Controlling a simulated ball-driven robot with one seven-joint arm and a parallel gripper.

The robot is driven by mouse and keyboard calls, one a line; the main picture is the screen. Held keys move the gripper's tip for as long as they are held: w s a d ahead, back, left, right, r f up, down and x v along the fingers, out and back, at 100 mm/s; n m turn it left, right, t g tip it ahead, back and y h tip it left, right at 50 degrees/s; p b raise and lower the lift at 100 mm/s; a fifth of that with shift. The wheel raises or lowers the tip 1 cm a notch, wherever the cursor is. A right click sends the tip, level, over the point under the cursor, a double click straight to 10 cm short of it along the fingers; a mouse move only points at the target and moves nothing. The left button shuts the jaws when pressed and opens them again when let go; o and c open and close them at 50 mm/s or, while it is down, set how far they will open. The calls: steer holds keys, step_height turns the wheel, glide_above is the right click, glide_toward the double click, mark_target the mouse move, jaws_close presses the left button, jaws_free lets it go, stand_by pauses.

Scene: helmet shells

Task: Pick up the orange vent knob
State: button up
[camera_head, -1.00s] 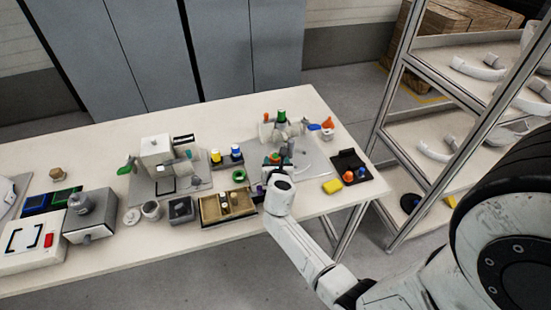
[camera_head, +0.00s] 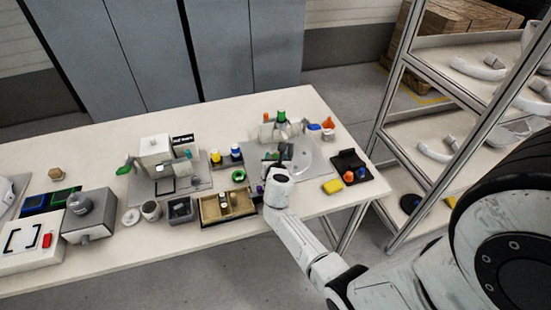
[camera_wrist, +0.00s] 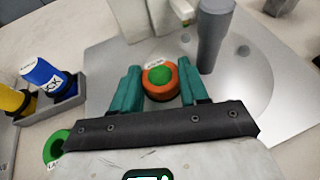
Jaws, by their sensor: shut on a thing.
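The orange vent knob (camera_wrist: 162,94) is a round orange piece with a green centre and a small white label beside it. In the wrist view it sits between the teal fingers of my gripper (camera_wrist: 158,78), which are shut on it. A metal plate (camera_wrist: 108,60) lies below. Whether the knob touches the plate is hard to tell. In the head view my gripper (camera_head: 275,160) is over the right part of the table, and the wrist and fingers hide the knob.
A grey post (camera_wrist: 215,38) stands close beyond the right finger. A rack with blue (camera_wrist: 42,74) and yellow bottles is at left.

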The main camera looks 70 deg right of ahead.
steer(key=shift+r, duration=0.1)
steer(key=shift+r+p, duration=0.4)
steer(key=shift+r, duration=0.2)
step_height(320, 180, up, 2)
steer(key=shift+r+p, duration=0.2)
steer(key=shift+p, duration=0.35)
steer(key=s+a+r+p, duration=0.1)
steer(key=s+a+r, duration=0.2)
steer(key=s, duration=0.3)
steer(key=s+a+r+p, duration=0.2)
steer(key=s+a+r, duration=0.1)
steer(key=s+r, duration=0.3)
steer(key=shift+s+a, duration=0.2)
steer(key=shift+a, duration=0.1)
steer(key=shift+r, duration=0.1)
